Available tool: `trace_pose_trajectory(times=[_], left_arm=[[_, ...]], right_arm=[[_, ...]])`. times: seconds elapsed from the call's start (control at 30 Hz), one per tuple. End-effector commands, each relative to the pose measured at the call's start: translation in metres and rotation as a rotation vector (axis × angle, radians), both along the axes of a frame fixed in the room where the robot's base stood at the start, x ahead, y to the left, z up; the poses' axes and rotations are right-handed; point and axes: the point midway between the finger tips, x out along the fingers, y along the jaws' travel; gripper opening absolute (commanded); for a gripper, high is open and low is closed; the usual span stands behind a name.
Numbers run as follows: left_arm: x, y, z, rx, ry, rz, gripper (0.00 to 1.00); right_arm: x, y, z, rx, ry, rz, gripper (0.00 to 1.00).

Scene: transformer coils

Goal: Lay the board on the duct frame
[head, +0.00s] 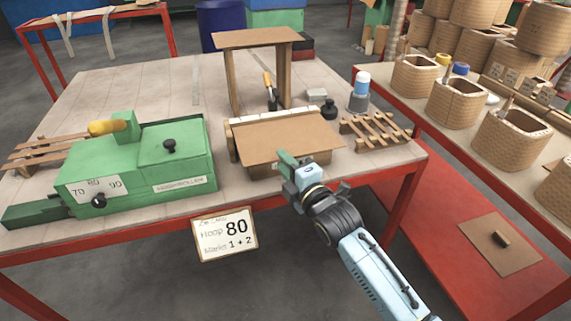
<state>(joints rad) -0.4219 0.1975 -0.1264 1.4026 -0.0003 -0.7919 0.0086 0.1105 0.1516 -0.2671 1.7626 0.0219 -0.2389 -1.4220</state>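A flat brown board (283,137) lies over a low wooden frame with a pale segmented back edge (277,114), on the near part of the table. I take this to be the duct frame; most of it is hidden under the board. The board's near edge sticks out towards me, and I cannot tell whether it rests fully flat. My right gripper (287,160) is at the board's near edge, its green finger overlapping the board in the picture. Whether its fingers are closed on the board is not clear. My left gripper is out of view.
A green machine (145,165) stands left of the board, and a wooden arch (255,40) behind it. Another brown board with a dark block (485,247) lies on the low red shelf.

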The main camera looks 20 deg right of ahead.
Motion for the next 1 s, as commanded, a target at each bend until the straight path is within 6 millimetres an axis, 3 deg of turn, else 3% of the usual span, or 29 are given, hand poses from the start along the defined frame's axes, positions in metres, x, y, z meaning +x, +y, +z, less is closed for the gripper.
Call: trace_pose_trajectory(times=[0.37, 1.0], left_arm=[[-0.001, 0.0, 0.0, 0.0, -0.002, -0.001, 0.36], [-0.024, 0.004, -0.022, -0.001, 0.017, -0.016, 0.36]], right_arm=[[-0.007, -0.002, -0.001, 0.0, 0.002, 0.0, 0.28], [-0.06, -0.016, -0.002, 0.0, 0.003, 0.0, 0.28]])
